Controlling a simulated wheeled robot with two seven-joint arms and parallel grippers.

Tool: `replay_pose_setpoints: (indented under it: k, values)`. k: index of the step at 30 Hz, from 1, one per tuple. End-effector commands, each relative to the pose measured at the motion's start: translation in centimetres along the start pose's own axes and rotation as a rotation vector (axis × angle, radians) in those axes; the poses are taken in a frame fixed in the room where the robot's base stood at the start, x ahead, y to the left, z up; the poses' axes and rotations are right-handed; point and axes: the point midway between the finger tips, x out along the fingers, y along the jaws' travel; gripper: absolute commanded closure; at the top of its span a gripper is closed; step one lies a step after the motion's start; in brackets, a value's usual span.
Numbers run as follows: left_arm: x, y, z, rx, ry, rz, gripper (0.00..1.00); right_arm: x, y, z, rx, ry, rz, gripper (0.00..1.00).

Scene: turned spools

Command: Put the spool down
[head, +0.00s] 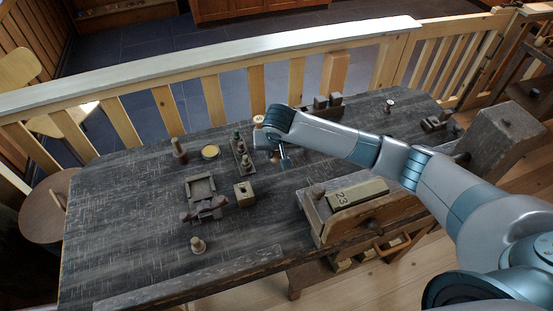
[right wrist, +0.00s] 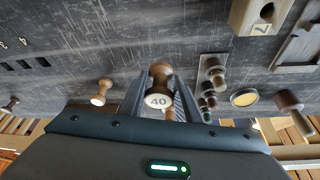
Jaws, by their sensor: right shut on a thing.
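My right gripper (head: 284,160) reaches in from the right over the middle of the dark table. In the right wrist view its two fingers (right wrist: 158,95) are shut on a wooden spool (right wrist: 158,77) with a dark waist and a pale end marked 40. The hand mostly hides this spool in the head view. I cannot tell whether it touches the table. My left gripper is not in view.
Another spool (head: 198,245) stands near the front. A block marked 23 (head: 357,194) lies at right. The left front is clear.

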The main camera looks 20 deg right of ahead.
Motion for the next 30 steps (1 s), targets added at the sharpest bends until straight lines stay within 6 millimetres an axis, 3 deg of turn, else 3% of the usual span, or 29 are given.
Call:
replay_pose_setpoints:
  k: [7,17,29,30]
  values:
    - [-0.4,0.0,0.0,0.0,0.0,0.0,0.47,0.5,0.1,0.2,0.001,-0.002,0.003,0.91]
    - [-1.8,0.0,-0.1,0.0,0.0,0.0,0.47,3.5,0.1,1.5,0.001,0.0,0.001,0.91]
    - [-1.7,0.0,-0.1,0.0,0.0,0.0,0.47,4.0,0.1,1.7,0.0,-0.001,0.001,0.91]
    - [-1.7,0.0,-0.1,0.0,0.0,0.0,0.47,3.9,0.1,1.7,0.0,0.0,0.001,0.63]
